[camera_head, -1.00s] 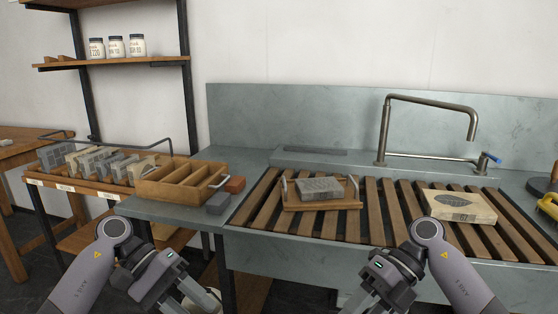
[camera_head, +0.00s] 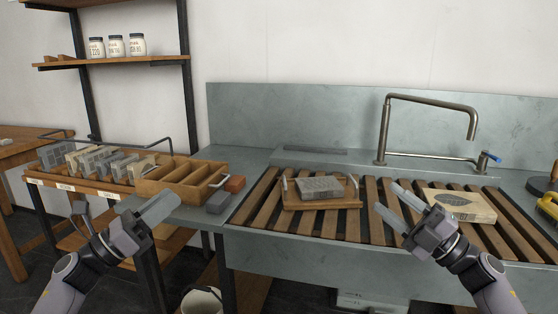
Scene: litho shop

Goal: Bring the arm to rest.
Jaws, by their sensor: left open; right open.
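My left gripper (camera_head: 160,211) is open and empty in the head view, raised in front of the side table by the wooden divided box (camera_head: 187,180). My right gripper (camera_head: 390,207) is open and empty over the slatted sink rack (camera_head: 376,209), its fingers pointing up and left. It is between a wooden tray (camera_head: 300,203) holding a grey stone block (camera_head: 319,187) and a pale stone slab (camera_head: 460,205). Part of the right gripper seems to overlap the slab's left edge in the picture; I cannot tell whether they touch.
A tap (camera_head: 386,129) with a blue lever stands behind the rack. A wooden rack of stone slabs (camera_head: 68,186) is at left, below a shelf with jars (camera_head: 116,46). A bucket (camera_head: 202,301) stands below.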

